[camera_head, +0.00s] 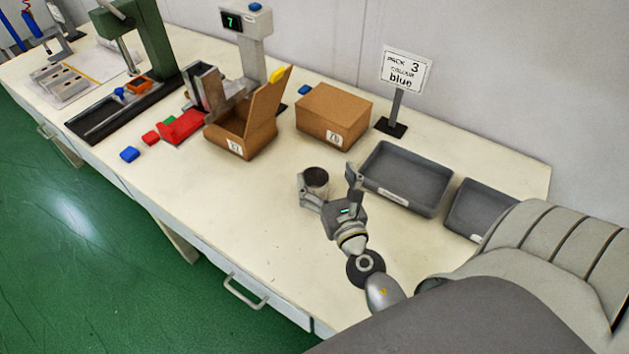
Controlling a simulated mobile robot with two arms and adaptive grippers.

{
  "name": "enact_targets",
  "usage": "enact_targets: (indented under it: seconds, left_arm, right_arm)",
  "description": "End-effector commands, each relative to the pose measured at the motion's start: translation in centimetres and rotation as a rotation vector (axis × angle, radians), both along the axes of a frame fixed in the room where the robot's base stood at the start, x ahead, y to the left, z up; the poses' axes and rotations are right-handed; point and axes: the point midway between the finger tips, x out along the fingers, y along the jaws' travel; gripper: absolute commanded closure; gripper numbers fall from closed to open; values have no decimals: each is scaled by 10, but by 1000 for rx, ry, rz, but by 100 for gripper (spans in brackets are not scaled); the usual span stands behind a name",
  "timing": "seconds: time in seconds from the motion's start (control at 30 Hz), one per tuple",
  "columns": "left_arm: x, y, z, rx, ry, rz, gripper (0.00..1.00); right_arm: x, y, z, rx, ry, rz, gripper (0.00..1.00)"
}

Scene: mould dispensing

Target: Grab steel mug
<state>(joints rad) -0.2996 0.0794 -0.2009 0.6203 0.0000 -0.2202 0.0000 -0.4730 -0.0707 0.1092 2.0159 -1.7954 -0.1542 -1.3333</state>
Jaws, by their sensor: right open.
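The steel mug (317,182) stands upright on the cream worktop near the middle of the table, its dark open top facing up. My right gripper (331,184) is open at the mug, coming from the front right. One finger is at the mug's left side and partly covers its lower left. The other finger is to the right of the mug, with a gap between. I cannot tell whether the left finger touches the mug. My left gripper is not in view.
A grey tray (445,203) lies close right of my gripper, with a second tray (457,222) beyond. Behind are a closed carton (318,120), an open carton (262,143) and a sign (398,100). Coloured blocks and a green press (157,45) are left. The worktop front-left of the mug is clear.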

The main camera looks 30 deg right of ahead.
Motion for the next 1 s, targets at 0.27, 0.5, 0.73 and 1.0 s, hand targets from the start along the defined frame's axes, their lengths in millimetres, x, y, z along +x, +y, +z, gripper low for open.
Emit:
enact_targets:
  seconds: [0.27,0.5,0.73,1.0]
  left_arm:
    - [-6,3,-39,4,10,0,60]
    - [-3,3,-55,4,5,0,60]
    - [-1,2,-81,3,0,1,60]
    - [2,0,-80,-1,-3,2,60]
  right_arm:
    - [0,0,-39,0,0,0,9]
    - [0,0,-59,-2,1,2,9]
    - [0,0,-105,-6,3,4,9]
    - [13,-4,-121,0,-1,0,9]
